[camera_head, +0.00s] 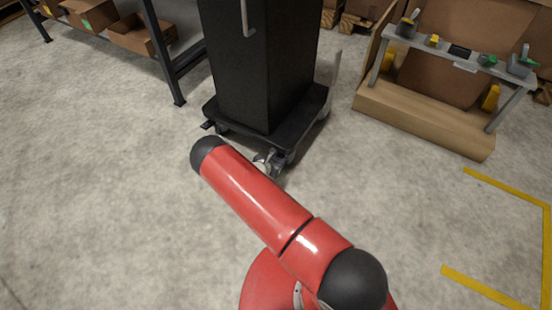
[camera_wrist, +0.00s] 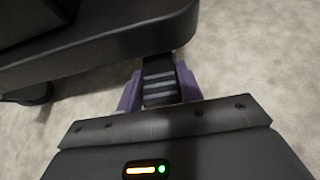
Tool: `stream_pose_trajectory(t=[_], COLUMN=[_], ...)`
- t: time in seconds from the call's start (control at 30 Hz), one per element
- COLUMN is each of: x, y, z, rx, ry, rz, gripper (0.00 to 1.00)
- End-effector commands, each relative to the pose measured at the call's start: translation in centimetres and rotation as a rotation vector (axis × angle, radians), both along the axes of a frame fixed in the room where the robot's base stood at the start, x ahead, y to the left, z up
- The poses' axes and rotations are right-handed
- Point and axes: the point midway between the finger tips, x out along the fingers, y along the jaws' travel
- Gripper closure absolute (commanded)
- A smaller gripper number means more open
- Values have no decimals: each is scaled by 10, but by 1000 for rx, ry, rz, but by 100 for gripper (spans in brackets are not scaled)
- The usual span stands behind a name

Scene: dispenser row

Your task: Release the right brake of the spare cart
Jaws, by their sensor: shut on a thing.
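A black cart (camera_head: 262,65), a tall cabinet on a low wheeled base, stands at the top middle of the head view. Its base corner (camera_wrist: 110,38) fills the upper left of the wrist view. A dark ribbed brake pedal (camera_wrist: 158,78) sticks out from under the base edge. My gripper (camera_wrist: 160,92) has its two purple fingers on either side of this pedal and is shut on it. In the head view my gripper (camera_head: 267,163) is low by the cart's front right corner, partly hidden by my red arm. Another dark pedal (camera_head: 207,125) shows at the base's left corner.
A dark-legged shelf (camera_head: 168,58) with cardboard boxes stands left of the cart. Yellow floor lines (camera_head: 505,185) lie at the right. The concrete floor at the left is clear.

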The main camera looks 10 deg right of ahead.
Motion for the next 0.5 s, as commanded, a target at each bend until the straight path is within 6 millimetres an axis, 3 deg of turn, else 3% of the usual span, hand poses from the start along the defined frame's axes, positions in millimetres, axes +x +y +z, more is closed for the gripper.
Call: stream_pose_trajectory(t=[0.47, 0.5], x=[0, 0], y=[0, 0], z=[0, 0], rx=[13, 12], ry=[13, 12], rz=[0, 0], gripper=[100, 58])
